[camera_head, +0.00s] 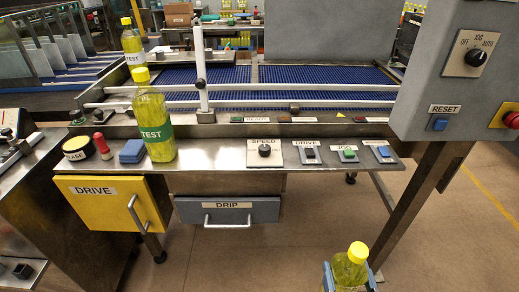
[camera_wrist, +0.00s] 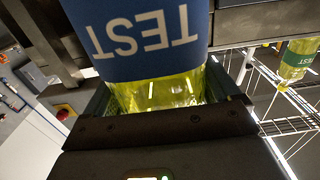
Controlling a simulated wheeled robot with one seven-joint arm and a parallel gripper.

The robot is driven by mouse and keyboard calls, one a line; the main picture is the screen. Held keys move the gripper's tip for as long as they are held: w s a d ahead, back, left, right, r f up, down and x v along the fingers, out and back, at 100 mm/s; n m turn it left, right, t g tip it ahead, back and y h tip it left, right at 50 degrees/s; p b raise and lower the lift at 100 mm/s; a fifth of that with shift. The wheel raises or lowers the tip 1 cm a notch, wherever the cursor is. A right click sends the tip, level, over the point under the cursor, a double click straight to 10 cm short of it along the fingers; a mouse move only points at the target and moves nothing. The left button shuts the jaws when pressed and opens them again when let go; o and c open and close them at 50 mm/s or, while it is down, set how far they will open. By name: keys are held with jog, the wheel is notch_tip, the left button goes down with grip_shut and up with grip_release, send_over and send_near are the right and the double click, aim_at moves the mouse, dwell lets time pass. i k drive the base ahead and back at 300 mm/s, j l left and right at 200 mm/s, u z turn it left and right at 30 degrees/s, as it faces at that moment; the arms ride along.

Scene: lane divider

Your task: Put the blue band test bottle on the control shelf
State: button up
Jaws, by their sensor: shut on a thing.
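The blue band test bottle (camera_wrist: 145,30), with yellow-green liquid, fills the top of the wrist view, its TEST label upside down there. My gripper (camera_wrist: 165,98) is shut on it below the band. In the head view the held bottle (camera_head: 351,266) shows its yellow cap and upper body at the bottom right, between my gripper's fingers (camera_head: 350,283); its band is out of frame. It is in front of and apart from the control shelf (camera_head: 212,153), a metal ledge. A green band TEST bottle (camera_head: 154,122) stands upright on the shelf's left part.
Left on the shelf are a red knob (camera_head: 102,146), a blue block (camera_head: 132,151) and a round yellow-topped item (camera_head: 77,148). Right are the SPEED plate (camera_head: 265,153) and several push buttons. A control box (camera_head: 455,70) overhangs at right. Bare shelf lies between green-banded bottle and SPEED plate.

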aim_at(205, 155)
jog(key=i+l, duration=0.2)
jog(key=l, duration=0.15)
jog(key=i+l+u, duration=0.1)
jog(key=l, duration=0.25)
jog(key=i+l, duration=0.25)
jog(key=i+l+u, duration=0.1)
jog(key=l, duration=0.35)
jog(key=u, duration=1)
jog(key=i+l, duration=0.05)
